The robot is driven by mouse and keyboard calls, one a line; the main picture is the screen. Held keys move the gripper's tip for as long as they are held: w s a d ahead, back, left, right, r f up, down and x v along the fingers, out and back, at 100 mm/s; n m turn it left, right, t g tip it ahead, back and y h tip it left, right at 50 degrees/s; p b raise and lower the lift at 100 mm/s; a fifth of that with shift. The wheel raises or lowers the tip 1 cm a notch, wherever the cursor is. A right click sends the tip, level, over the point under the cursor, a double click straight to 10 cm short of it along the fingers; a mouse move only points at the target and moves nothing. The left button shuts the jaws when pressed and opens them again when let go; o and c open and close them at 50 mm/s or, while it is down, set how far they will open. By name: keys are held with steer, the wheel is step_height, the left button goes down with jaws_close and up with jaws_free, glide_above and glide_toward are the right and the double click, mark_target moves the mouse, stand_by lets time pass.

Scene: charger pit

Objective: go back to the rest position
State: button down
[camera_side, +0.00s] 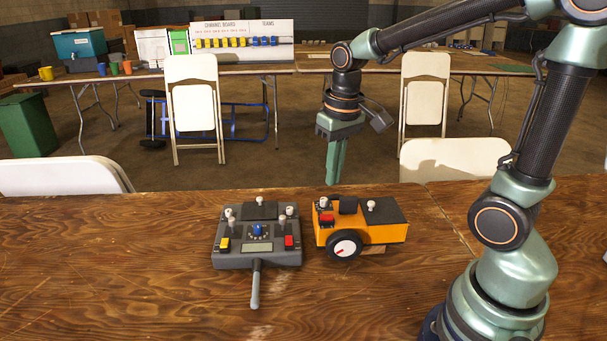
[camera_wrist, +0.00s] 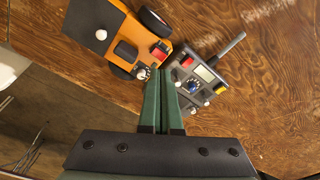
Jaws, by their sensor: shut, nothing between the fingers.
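My gripper (camera_side: 335,162) hangs pointing down above the far side of the wooden table, a little behind and above the orange robot. Its green fingers are shut together with nothing between them, as the wrist view also shows (camera_wrist: 163,100). The orange wheeled robot (camera_side: 375,233) stands upright on the table, with a dark top, a red switch and a white wheel face. The grey remote controller (camera_side: 235,258) lies to its left, with a blue knob, yellow and red switches and an antenna towards the front. Both also show in the wrist view. Neither touches my gripper.
The wooden table (camera_side: 120,270) is clear at left and front. Folding chairs (camera_side: 455,158) stand close to its far edge. Farther back are long tables with cups, a teal box (camera_side: 78,43) and a channel board (camera_side: 235,27). A green bin (camera_side: 28,125) stands at left.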

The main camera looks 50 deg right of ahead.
steer(key=s+a+r+n+t, duration=0.2)
steer(key=s+a+r+t, duration=0.1)
steer(key=s+r+t, duration=0.1)
steer(key=shift+s+a+r+t, duration=0.15)
steer(key=shift+s+r+t, duration=0.1)
steer(key=shift+t, duration=0.05)
stand_by(0.9)
